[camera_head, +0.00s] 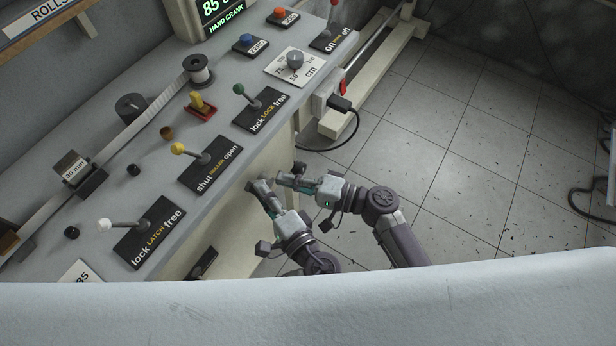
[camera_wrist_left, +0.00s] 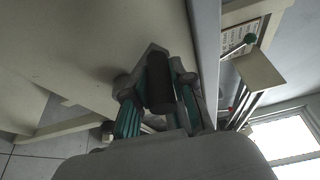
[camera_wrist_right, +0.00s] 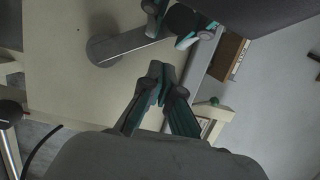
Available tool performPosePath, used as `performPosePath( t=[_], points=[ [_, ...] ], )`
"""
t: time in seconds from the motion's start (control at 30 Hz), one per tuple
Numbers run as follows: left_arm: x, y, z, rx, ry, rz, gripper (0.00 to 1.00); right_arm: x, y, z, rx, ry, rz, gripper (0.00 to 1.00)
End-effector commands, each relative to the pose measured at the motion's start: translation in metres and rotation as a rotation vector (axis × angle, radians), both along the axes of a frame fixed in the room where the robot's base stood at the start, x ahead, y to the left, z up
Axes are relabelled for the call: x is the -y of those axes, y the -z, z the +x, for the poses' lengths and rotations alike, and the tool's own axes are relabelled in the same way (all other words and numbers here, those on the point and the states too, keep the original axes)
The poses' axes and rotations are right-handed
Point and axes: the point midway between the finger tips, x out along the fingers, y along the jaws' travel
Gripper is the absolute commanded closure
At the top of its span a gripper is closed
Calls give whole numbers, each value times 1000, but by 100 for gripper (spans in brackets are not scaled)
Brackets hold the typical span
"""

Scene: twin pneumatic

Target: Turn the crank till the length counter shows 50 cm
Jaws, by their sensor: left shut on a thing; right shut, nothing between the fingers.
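The crank's grey arm (camera_wrist_right: 130,42) sits on the cream front panel and runs from a round hub to a black handle. My left gripper (camera_head: 256,187) is shut around that black handle (camera_wrist_left: 159,83), beside the panel. In the right wrist view the left gripper's fingers hide part of the handle. My right gripper (camera_head: 282,178) is shut and empty close by; its fingertips (camera_wrist_right: 158,78) are apart from the crank. A green-lit display (camera_head: 214,8) at the top reads "85" above "HAND CRANK"; its upper part is cut off, so I cannot read it all.
The grey bench top holds the latch lever (camera_head: 121,224), roller lever (camera_head: 190,152), lock lever (camera_head: 249,94), a dial (camera_head: 295,60) and blue (camera_head: 247,40) and orange buttons. A black plug and cable (camera_head: 341,105) hang at the bench's end. Tiled floor to the right is open.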

Motion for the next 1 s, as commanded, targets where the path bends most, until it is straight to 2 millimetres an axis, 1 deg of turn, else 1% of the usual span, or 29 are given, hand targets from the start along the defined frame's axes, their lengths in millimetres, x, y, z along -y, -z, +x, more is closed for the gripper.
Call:
performPosePath(
  t=[0.03,0.2,0.6,0.77,0.97,1.0],
  points=[
    [-1,2,1,-5,1,0,100,-4,1,-7,-2,0,1,100],
    [-1,2,1,-4,1,0,100,-12,1,-18,-1,1,0,100],
    [-1,1,1,-2,1,0,100,-14,1,-21,1,1,0,100],
    [0,1,2,-2,2,0,100,-22,3,-31,45,0,-33,100],
    [0,0,3,-1,5,-2,100,-24,4,-34,46,-10,-34,100],
    [1,0,3,0,5,-1,72,-24,4,-34,45,-11,-35,100]
  ],
)
